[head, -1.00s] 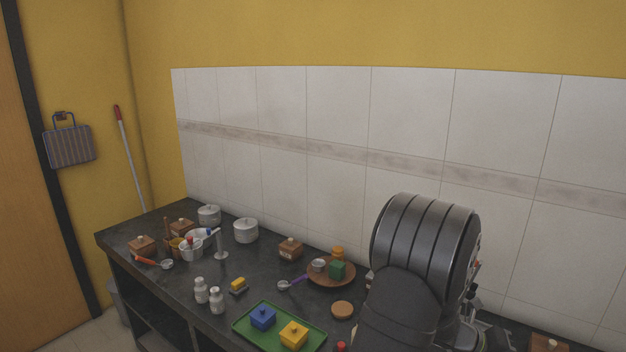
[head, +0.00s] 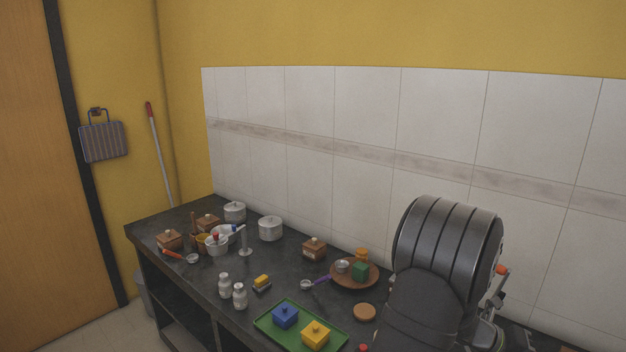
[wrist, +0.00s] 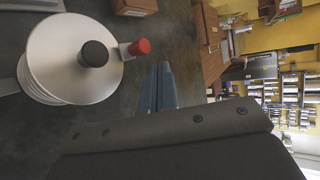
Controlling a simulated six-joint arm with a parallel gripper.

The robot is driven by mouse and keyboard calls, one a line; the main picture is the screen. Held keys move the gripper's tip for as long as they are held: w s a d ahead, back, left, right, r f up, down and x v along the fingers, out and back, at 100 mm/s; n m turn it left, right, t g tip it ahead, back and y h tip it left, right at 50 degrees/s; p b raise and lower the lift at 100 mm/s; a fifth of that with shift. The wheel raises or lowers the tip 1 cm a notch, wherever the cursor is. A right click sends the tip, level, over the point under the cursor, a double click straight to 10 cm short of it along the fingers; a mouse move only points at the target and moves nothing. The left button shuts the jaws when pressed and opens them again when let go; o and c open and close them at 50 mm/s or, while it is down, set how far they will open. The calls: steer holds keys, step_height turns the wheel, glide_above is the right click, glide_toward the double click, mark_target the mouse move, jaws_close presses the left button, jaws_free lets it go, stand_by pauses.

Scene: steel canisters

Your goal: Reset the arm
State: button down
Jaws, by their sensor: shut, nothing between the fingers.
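My gripper (wrist: 160,88) shows in the wrist view as two blue-grey fingers held together, shut and empty. It points over the dark counter, to the right of a round steel vessel (wrist: 45,75) with a black knob and a red-tipped handle. The fingers look apart from that vessel. In the head view my dark arm rises over the right part of the counter, and the gripper itself is hidden. Two steel lidded canisters (head: 270,229) (head: 235,212) stand upright at the back left of the counter.
A green tray (head: 268,326) holds a blue and a yellow block. A brown plate (head: 343,279) with small items lies near my arm. Two shakers (head: 240,296) (head: 225,285) stand at the front edge. Wooden boxes and utensils crowd the left end. A tiled wall (head: 345,125) backs the counter.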

steer(key=a, duration=1)
steer(key=w+d, duration=0.1)
steer(key=d, duration=0.9)
steer(key=s+d+f+t+y, duration=0.1)
steer(key=s+d+f+y, duration=0.1)
steer(key=s+d, duration=0.3)
steer(key=shift+s+d+f+m, duration=0.2)
steer(key=shift+d+f+m, duration=0.15)
steer(key=shift+f, duration=0.3)
steer(key=c, duration=2.1)
jaws_free()
